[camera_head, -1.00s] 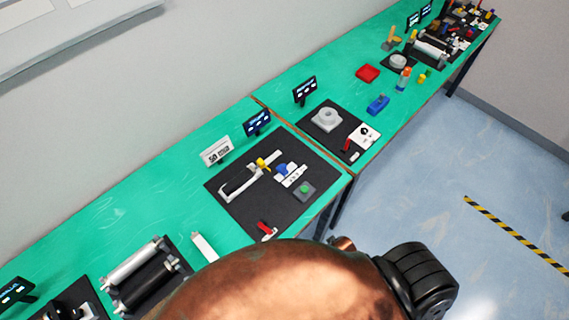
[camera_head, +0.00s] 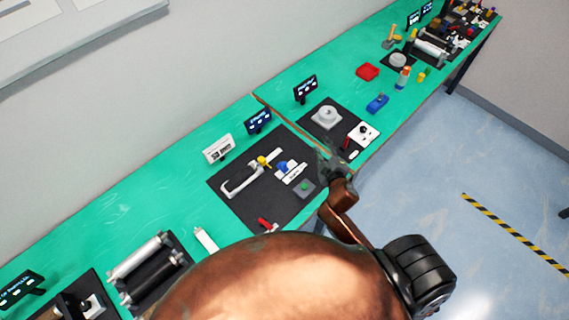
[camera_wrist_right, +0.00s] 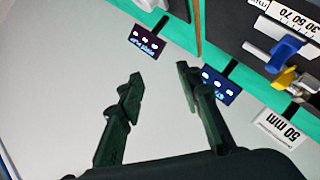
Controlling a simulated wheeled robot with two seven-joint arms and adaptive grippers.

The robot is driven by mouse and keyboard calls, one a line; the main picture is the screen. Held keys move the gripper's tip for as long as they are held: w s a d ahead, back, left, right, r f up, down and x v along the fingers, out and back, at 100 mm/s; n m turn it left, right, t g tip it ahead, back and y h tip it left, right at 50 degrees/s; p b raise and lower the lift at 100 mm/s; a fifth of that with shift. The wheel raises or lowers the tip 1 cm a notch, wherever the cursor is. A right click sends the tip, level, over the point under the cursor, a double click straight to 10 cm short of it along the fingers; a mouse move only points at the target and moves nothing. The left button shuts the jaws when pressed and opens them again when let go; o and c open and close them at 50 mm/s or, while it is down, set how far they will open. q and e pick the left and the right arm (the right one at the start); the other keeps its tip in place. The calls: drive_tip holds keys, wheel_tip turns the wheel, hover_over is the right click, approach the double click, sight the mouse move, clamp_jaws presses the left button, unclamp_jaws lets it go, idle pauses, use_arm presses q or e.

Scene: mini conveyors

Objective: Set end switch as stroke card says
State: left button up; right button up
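The stroke card (camera_head: 219,149) is a white card on a stand behind the black mat. In the right wrist view the card (camera_wrist_right: 281,130) reads 50 mm. The end switch is a blue slider (camera_head: 283,168) by a white scale strip; the blue part (camera_wrist_right: 286,50) and the scale marks 30 50 70 (camera_wrist_right: 288,14) show in the right wrist view. A yellow piece (camera_head: 263,161) sits on the actuator beside it. My right gripper (camera_head: 335,163) is to the right of the mat, apart from the switch. Its fingers (camera_wrist_right: 160,82) are open and empty.
The black mat (camera_head: 232,200) also holds a grey box with a green button (camera_head: 304,186) and a red-handled part (camera_head: 265,224). Small dark displays (camera_head: 258,121) stand behind. A second mat with a grey disc (camera_head: 326,117) lies to the right.

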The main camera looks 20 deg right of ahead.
drive_tip(key=w+a+r+n+t+y, duration=0.2)
drive_tip(key=w+a+r+n+y, duration=0.25)
drive_tip(key=a+r+n, duration=0.3)
drive_tip(key=w+a+r+n+t+y, duration=0.3)
drive_tip(key=w+a+r+n+y, duration=0.15)
drive_tip(key=a+r+n, duration=0.3)
drive_tip(key=s+a+f+n+g+y, duration=0.25)
drive_tip(key=a+n+g+y, duration=0.3)
drive_tip(key=a+n, duration=0.4)
drive_tip(key=n+g+h+p, duration=0.1)
drive_tip(key=n+g+h, duration=0.7)
drive_tip(key=n+g, duration=0.25)
hover_over(285, 163)
drive_tip(key=s+d, duration=0.2)
wheel_tip(285, 163, down, 19)
drive_tip(key=t, duration=0.1)
drive_tip(key=shift+n, duration=0.3)
drive_tip(key=x, duration=0.5)
drive_tip(key=p+x, duration=0.1)
drive_tip(key=x, duration=0.1)
drive_tip(key=shift+a+f, duration=0.15)
drive_tip(key=shift+a, duration=0.2)
use_arm(q)
drive_tip(key=shift+w+r, duration=0.2)
drive_tip(key=shift+r, duration=0.3)
drive_tip(key=shift+w+r, duration=0.2)
drive_tip(key=shift+r, duration=0.3)
